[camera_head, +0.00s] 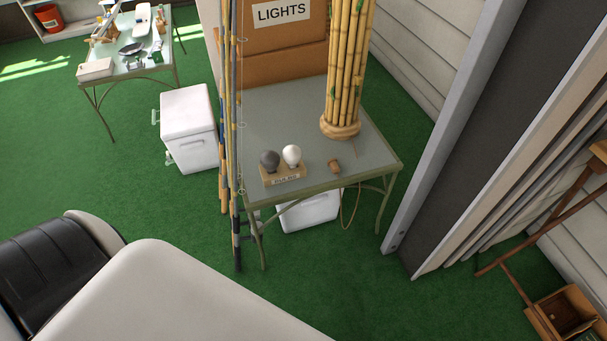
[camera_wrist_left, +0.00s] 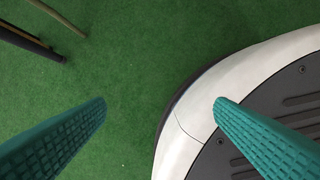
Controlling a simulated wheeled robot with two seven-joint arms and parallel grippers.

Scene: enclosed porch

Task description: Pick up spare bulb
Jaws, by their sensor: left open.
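Two bulbs stand side by side in a small labelled wooden holder (camera_head: 283,179) near the front left of a grey-topped table (camera_head: 270,115). The left one is a dark grey bulb (camera_head: 269,159); the right one is a white bulb (camera_head: 292,154). I cannot tell from the label which is the spare bulb. In the left wrist view my left gripper (camera_wrist_left: 160,104) is open, its two teal fingers wide apart with nothing between them. It points down over green carpet and my own base. No bulb shows there. My right gripper is not in view.
A small brown object (camera_head: 334,166) lies right of the holder. A bamboo bundle (camera_head: 348,70) and cardboard boxes (camera_head: 285,40) stand behind. Upright fishing rods (camera_head: 229,110) line the table's left edge. A white cooler (camera_head: 189,127) stands left. Green carpet in front is clear.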

